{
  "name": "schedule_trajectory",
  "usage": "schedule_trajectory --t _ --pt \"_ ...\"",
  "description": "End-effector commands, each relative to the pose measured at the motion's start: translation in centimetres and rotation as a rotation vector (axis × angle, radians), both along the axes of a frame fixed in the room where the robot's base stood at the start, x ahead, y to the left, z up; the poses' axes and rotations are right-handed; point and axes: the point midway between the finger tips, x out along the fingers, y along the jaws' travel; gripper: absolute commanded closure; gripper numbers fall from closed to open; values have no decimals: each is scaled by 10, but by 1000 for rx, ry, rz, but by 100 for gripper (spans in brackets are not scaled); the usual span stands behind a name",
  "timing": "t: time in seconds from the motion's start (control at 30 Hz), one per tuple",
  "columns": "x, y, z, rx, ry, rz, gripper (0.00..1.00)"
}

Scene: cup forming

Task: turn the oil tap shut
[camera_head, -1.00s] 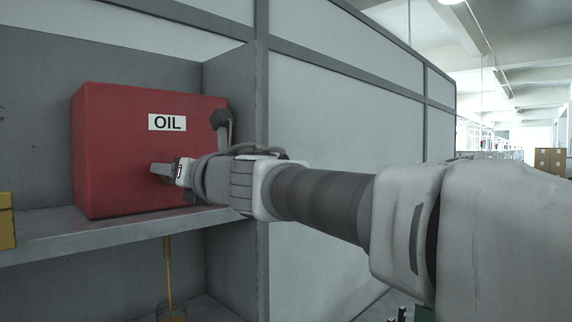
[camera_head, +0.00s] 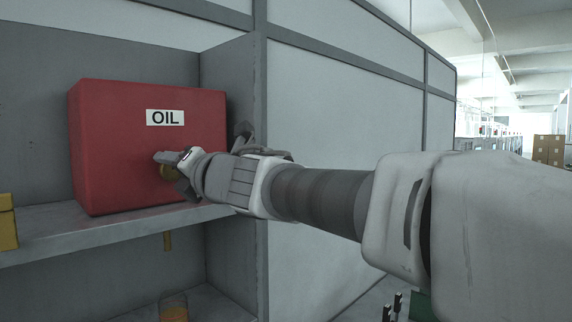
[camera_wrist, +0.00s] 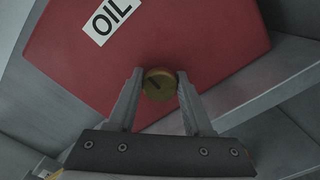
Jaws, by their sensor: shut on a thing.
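The red oil box (camera_head: 110,150), labelled OIL, stands on a grey shelf. Its brass round tap (camera_head: 168,173) is on the front, low towards the right, partly covered by my gripper (camera_head: 170,168). In the wrist view the tap (camera_wrist: 159,85) sits between the two fingers of my gripper (camera_wrist: 160,76), which are shut on it. A dark mark slants across the knob's face.
The shelf (camera_head: 60,238) runs under the box, with a yellow box (camera_head: 7,222) at its left end. A grey side panel (camera_head: 232,95) stands close to the right of my gripper. Cardboard boxes (camera_head: 549,149) are far off at the right.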

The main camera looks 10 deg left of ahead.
Motion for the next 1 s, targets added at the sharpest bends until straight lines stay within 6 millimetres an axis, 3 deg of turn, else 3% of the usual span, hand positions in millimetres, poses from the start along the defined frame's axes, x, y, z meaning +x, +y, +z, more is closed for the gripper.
schedule_trajectory --t 0.37,0.4,0.53,1.0 --pt "0 0 -1 4 6 -1 100" --pt "0 0 -1 4 6 -1 44" --pt "0 0 0 4 5 0 21" --pt "-7 -9 1 3 1 0 19"
